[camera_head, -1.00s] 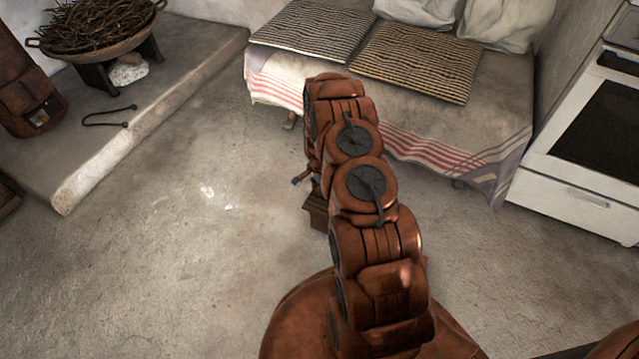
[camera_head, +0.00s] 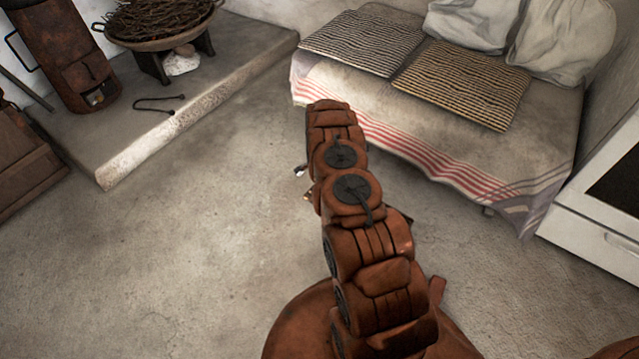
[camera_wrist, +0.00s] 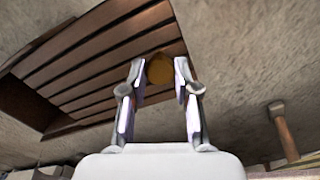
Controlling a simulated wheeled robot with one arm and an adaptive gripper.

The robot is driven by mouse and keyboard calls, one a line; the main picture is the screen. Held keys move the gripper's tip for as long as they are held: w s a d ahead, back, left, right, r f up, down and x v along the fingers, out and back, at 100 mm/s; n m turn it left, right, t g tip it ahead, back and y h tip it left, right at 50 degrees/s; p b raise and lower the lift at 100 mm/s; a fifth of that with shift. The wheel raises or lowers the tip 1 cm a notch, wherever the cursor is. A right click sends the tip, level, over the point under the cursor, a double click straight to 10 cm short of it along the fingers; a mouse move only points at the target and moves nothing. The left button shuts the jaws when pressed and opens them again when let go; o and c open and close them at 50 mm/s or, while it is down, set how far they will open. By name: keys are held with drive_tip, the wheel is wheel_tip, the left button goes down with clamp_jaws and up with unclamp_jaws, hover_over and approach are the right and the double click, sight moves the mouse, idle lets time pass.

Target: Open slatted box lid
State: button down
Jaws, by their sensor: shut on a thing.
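In the wrist view, the slatted lid (camera_wrist: 95,62) shows as a panel of brown wooden slats. A dark opening (camera_wrist: 22,103) lies at its left side; I cannot tell how far the lid is raised. A round yellow-brown knob (camera_wrist: 160,72) sits between my two fingertips. My gripper (camera_wrist: 159,68) is shut on this knob, in front of the slats. In the head view my own arm hides the gripper and nearly all of the box.
A long thing with a wooden handle (camera_wrist: 287,138) shows at the right in the wrist view. In the head view, a cloth-covered bench (camera_head: 450,130) stands behind my arm and a stone ledge (camera_head: 190,95) lies left. Bare floor (camera_head: 180,250) is clear at front left.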

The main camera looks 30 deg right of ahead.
drive_tip(key=shift+a, duration=0.15)
drive_tip(key=c, duration=0.9)
unclamp_jaws()
drive_tip(key=shift+o, duration=0.2)
drive_tip(key=shift+r, duration=0.15)
wheel_tip(320, 180, up, 12)
idle(0.4)
